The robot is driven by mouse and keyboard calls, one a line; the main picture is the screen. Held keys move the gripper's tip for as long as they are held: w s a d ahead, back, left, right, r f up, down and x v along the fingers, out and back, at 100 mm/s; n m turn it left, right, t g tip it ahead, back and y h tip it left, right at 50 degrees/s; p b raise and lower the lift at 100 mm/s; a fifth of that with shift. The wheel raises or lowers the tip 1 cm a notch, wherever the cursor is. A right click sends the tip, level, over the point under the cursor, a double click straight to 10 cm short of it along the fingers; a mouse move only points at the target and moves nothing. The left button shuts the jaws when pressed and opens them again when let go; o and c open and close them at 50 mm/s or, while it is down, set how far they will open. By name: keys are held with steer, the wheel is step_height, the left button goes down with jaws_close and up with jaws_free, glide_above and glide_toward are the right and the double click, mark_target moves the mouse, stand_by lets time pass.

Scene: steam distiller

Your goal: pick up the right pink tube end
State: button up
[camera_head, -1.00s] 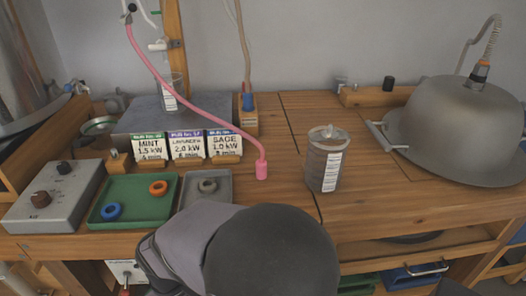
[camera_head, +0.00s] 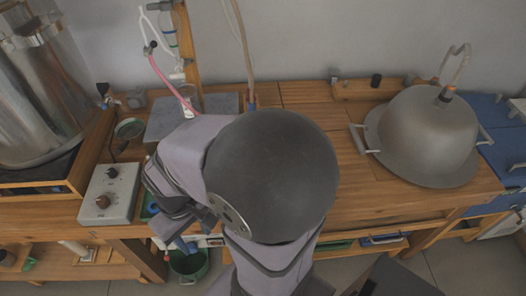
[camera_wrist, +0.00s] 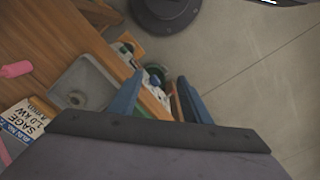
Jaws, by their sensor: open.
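The pink tube (camera_head: 163,76) hangs from the stand in the head view and runs down to the right behind my arm; its lower end is hidden there. In the wrist view the pink tube end (camera_wrist: 16,69) lies over the wooden table at the left edge, near the SAGE card. A piece of pink tube (camera_wrist: 4,154) shows below it. My gripper (camera_wrist: 161,80) is open and empty. Its blue fingers point past the table's front edge, well to the right of the tube end in that view. In the head view my gripper (camera_head: 187,244) is at the table's front edge.
The control box (camera_head: 108,194) is left of my arm; the metal dome (camera_head: 425,130) is far right.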

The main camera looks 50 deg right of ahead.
steer(key=d+r+m+p, duration=0.2)
steer(key=d+r+p, duration=0.1)
steer(key=r+p, duration=1.35)
steer(key=shift+w+d+f+m+t+h+b, duration=0.6)
steer(key=shift+d+f+m, duration=1.05)
steer(key=shift+d+f, duration=1.9)
steer(key=shift+w+d+f+m+t+h+b, duration=0.15)
steer(key=shift+d+f+m+h+b, duration=1.3)
steer(key=shift+d, duration=3.3)
steer(key=shift+w+d+f+m+t+y+b, duration=0.15)
steer(key=shift+w+d+f+m+t+b, duration=0.25)
steer(key=shift+d+f+m, duration=2.55)
steer(key=shift+w+d+f+n, duration=0.15)
steer(key=shift+d+f+n, duration=0.2)
steer(key=shift+d+f, duration=0.45)
steer(key=shift+w+d+f+n, duration=0.1)
steer(key=shift+d+f+n, duration=0.3)
steer(key=shift+f, duration=0.55)
steer(key=shift+w+d+f+n, duration=0.15)
steer(key=shift+d+f+n, duration=0.15)
steer(key=shift+d+f, duration=0.5)
steer(key=shift+a+f, duration=0.1)
jaws_close()
